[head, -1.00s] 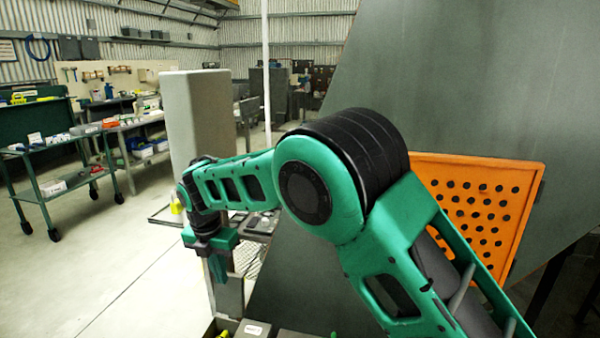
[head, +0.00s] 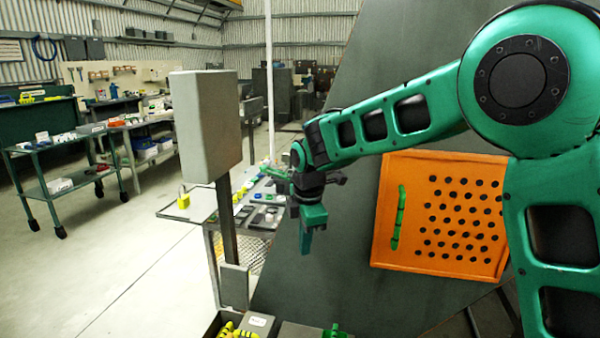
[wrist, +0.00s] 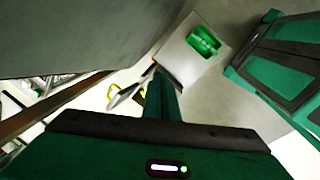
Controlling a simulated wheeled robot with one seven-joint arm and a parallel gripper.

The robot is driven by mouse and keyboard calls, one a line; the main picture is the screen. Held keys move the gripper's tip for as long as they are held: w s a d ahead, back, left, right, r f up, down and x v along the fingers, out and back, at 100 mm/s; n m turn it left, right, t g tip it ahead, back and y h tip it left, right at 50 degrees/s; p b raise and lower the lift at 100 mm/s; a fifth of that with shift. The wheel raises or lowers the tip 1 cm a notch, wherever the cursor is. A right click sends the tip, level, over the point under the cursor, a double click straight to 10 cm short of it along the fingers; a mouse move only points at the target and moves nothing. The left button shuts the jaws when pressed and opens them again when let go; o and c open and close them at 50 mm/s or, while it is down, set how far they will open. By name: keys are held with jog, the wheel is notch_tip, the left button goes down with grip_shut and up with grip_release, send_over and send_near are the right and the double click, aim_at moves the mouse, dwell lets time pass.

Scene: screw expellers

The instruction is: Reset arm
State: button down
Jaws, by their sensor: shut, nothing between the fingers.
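My green arm crosses the right half of the head view, its elbow high at the right. My gripper (head: 308,243) hangs pointing down near the middle of the head view, left of the orange perforated panel. Its fingers are together and hold nothing. In the wrist view the closed fingers (wrist: 162,95) stick out from the dark green gripper body. Below them are a green object (wrist: 204,42) in a light tray and some yellow and black items, partly hidden by the fingers.
The orange panel (head: 383,220) stands against a large grey sloping sheet (head: 330,290). A grey box on a post (head: 205,120) stands left of my gripper. A table with small parts (head: 200,205) is behind it. Bins with yellow items (head: 235,330) are below. Open floor (head: 90,270) lies left.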

jog(key=s+d+r+m+t, duration=0.1)
jog(key=s+d+m, duration=0.35)
jog(key=d, duration=0.25)
jog(key=s+d+r+m, duration=0.2)
jog(key=s+d+m, duration=0.1)
jog(key=d+m, duration=0.3)
jog(key=s+d+r+m+t, duration=0.1)
jog(key=s+d+m, duration=0.25)
jog(key=d, duration=0.55)
jog(key=s+d+f+m+g, duration=0.1)
jog(key=s+d+m+g, duration=0.1)
jog(key=s+d+m, duration=0.5)
jog(key=s+d+f+m+g, duration=0.2)
jog(key=s+d+m, duration=0.5)
jog(key=s, duration=1.1)
jog(key=d, duration=0.3)
jog(key=shift+s+d+f, duration=0.2)
jog(key=shift+d+f, duration=0.1)
jog(key=shift+d, duration=0.05)
